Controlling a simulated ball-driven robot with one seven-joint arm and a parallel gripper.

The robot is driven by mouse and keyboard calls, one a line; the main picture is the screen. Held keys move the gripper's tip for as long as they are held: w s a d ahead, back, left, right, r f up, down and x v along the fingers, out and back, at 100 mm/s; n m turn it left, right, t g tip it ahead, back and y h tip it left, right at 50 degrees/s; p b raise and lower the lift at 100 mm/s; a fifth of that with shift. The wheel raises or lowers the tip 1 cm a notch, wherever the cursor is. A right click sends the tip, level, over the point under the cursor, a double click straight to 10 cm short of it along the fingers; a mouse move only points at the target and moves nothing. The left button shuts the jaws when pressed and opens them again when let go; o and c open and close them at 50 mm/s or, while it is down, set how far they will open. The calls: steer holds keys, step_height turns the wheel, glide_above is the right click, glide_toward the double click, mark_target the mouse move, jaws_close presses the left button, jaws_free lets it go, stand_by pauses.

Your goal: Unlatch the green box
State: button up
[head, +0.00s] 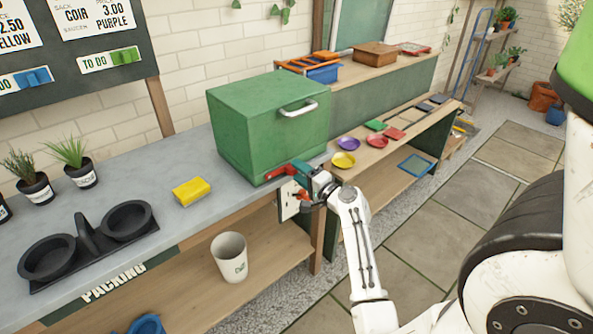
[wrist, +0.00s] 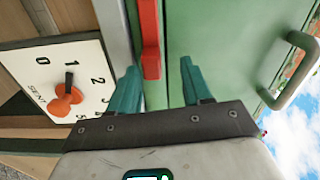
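The green box (head: 250,135) stands on the grey counter, its door shut, with a pale bar handle (head: 298,108) high on the front. A red latch lever (head: 276,174) shows low on the box's front edge. In the wrist view the red latch (wrist: 150,40) runs down the door's edge, with the green door (wrist: 215,45) to its right and the handle (wrist: 292,70) further right. My gripper (head: 297,170) is at the box's lower front. In the wrist view my gripper's teal fingers (wrist: 158,85) are apart, either side of the latch's lower end. Contact cannot be told.
A white dial plate (wrist: 45,70) with an orange knob (wrist: 66,103) is close beside my gripper. A yellow sponge (head: 191,191) and black pot holder (head: 88,240) are on the counter. A white cup (head: 229,257) stands on the lower shelf. Coloured saucers (head: 348,143) lie at right.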

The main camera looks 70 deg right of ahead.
steer(key=v, duration=0.8)
steer(key=shift+s+a+b, duration=0.3)
steer(key=shift+b, duration=0.1)
steer(key=w+a+f+n+g+y+p, duration=0.1)
steer(key=w+a+f+n+y, duration=0.1)
steer(key=w+a+n+y, duration=0.3)
steer(key=a+f+n+g+y, duration=0.1)
steer(key=a+f+n+g, duration=0.15)
steer(key=a, duration=0.55)
steer(key=w+a+f+n+y+p, duration=0.1)
steer(key=w+a+f+n+y, duration=0.1)
steer(key=w+a+n+y, duration=0.3)
steer(key=s+a+f+n+g+p, duration=0.1)
steer(key=s+a+f+n+g, duration=0.15)
steer(key=a, duration=0.35)
steer(key=s+a+f+n+g, duration=0.1)
steer(key=s+a+n+g, duration=0.15)
steer(key=a, duration=0.25)
steer(key=s+a+r+n+g+h+p, duration=0.1)
steer(key=s+a+n+g+h, duration=0.1)
steer(key=s+a+n+g, duration=0.3)
steer(key=s+a+g, duration=0.1)
steer(key=s+a, duration=0.1)
steer(key=s, duration=0.2)
steer(key=shift+s+r, duration=0.15)
steer(key=shift+r, duration=0.15)
steer(key=shift+d, duration=0.15)
